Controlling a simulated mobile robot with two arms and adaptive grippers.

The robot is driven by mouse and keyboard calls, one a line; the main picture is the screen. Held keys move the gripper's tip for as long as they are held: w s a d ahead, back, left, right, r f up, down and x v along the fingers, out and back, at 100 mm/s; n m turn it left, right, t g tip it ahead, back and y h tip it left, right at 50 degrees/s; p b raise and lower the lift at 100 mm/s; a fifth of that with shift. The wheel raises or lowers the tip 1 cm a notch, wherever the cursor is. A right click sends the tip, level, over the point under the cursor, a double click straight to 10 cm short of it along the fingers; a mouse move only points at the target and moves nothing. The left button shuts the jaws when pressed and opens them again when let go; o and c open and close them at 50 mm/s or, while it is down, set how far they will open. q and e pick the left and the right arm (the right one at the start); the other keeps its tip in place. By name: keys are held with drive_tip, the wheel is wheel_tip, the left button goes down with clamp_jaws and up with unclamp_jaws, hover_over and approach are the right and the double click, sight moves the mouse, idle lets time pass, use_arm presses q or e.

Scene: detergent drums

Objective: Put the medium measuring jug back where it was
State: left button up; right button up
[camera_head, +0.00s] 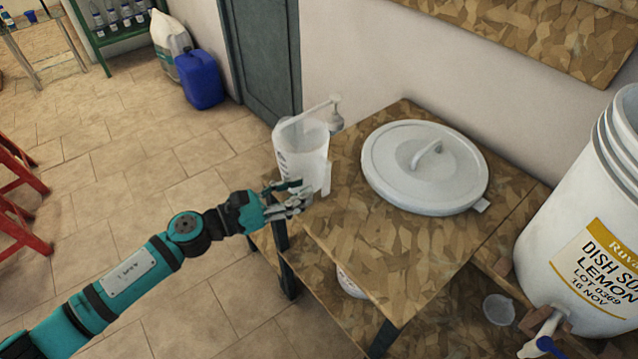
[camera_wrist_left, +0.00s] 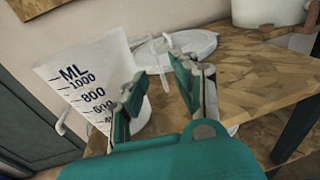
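A white translucent measuring jug (camera_head: 306,148) with ML marks stands upright at the left end of the wooden table. It also shows at the left of the left wrist view (camera_wrist_left: 85,82), with marks up to 1000. My left gripper (camera_head: 291,196) is at the near side of the jug, low down. In the left wrist view its fingers (camera_wrist_left: 165,92) are spread apart, and the jug's marked wall is beyond and left of the left finger. Whether a finger touches the jug is hard to tell. My right gripper is not in view.
A round grey-white lid (camera_head: 400,180) lies on the table. A large dish soap drum (camera_head: 585,235) with a tap stands at the right. A small clear cup (camera_head: 500,309) and a white bowl (camera_head: 350,284) are lower down. A pale rod-like piece (camera_head: 318,109) shows behind the jug.

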use_arm(q)
drive_tip(key=shift+b+v, duration=0.35)
drive_tip(key=shift+v, duration=1.8)
drive_tip(key=w+a+f+n+t+y, duration=0.2)
drive_tip(key=a+f+n+t+y, duration=0.3)
drive_tip(key=f+n, duration=0.65)
drive_tip(key=w+a+f+n+y, duration=0.35)
drive_tip(key=a+f+n, duration=0.35)
drive_tip(key=f+n, duration=0.4)
drive_tip(key=s+a+f+n+g+y, duration=0.1)
drive_tip(key=s+a+f+n+y, duration=0.2)
drive_tip(key=f, duration=0.4)
drive_tip(key=s+a+f+n+g+y, duration=0.1)
drive_tip(key=s+a+f+n, duration=0.1)
drive_tip(key=s+f+n, duration=0.3)
drive_tip(key=s+a+f+n+g+y, duration=0.15)
drive_tip(key=s+f+n, duration=0.25)
drive_tip(key=s+f, duration=0.45)
drive_tip(key=s+a+f+n+g+y, duration=0.1)
drive_tip(key=s+f+n+g, duration=0.3)
drive_tip(key=s+f, duration=0.5)
drive_tip(key=s+d+f+n+g, duration=0.1)
drive_tip(key=s+n, duration=0.3)
drive_tip(key=s, duration=0.7)
drive_tip(key=s+d+f+n+g, duration=0.1)
drive_tip(key=s+f+n+g, duration=0.2)
drive_tip(key=s, duration=0.8)
drive_tip(key=shift+f+n+y, duration=0.3)
drive_tip(key=shift+f+n, duration=0.05)
drive_tip(key=shift+f, duration=0.15)
